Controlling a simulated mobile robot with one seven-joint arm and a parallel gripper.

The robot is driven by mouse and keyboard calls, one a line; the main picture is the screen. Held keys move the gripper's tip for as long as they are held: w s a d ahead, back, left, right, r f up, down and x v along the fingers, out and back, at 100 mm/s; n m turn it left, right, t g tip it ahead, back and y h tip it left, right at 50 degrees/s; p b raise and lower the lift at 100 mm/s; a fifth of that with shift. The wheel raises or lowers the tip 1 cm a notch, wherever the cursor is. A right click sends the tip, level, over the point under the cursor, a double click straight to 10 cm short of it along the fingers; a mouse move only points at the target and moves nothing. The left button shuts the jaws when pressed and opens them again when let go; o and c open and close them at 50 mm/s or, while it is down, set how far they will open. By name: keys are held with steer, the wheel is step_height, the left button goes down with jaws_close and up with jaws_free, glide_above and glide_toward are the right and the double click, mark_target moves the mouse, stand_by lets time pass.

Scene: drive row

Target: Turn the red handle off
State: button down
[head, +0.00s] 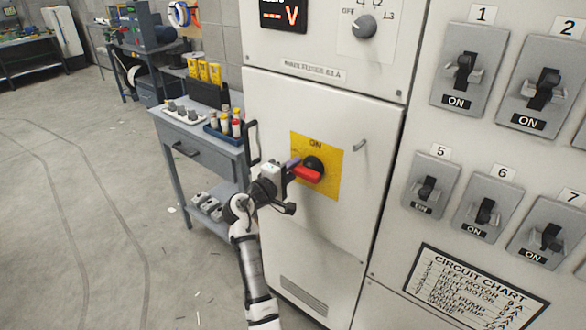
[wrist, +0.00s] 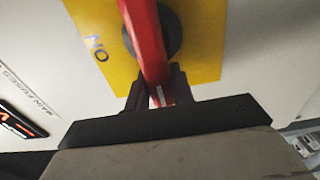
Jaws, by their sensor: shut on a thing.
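The red handle (head: 307,174) sits on a black round hub (head: 315,163) in the middle of a yellow plate (head: 328,186) on a pale cabinet door. The plate's upper part is marked ON. In the head view the handle points left and slightly down from the hub. My gripper (head: 290,170) is at the handle's left end, shut on it. In the wrist view the red handle (wrist: 147,45) runs down from the hub into my gripper (wrist: 158,95), its end between the two dark fingers. The handle's tip is partly hidden by the fingers.
A grey workbench (head: 205,150) with fuses and small bottles stands close left of my arm. Several breaker switches (head: 485,212) fill the right panel. The floor (head: 90,230) at left is clear.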

steer(key=c, duration=1.2)
jaws_free()
steer(key=b+v, duration=0.4)
steer(key=v, duration=0.9)
steer(key=shift+s+a, duration=0.25)
steer(key=shift+s, duration=0.1)
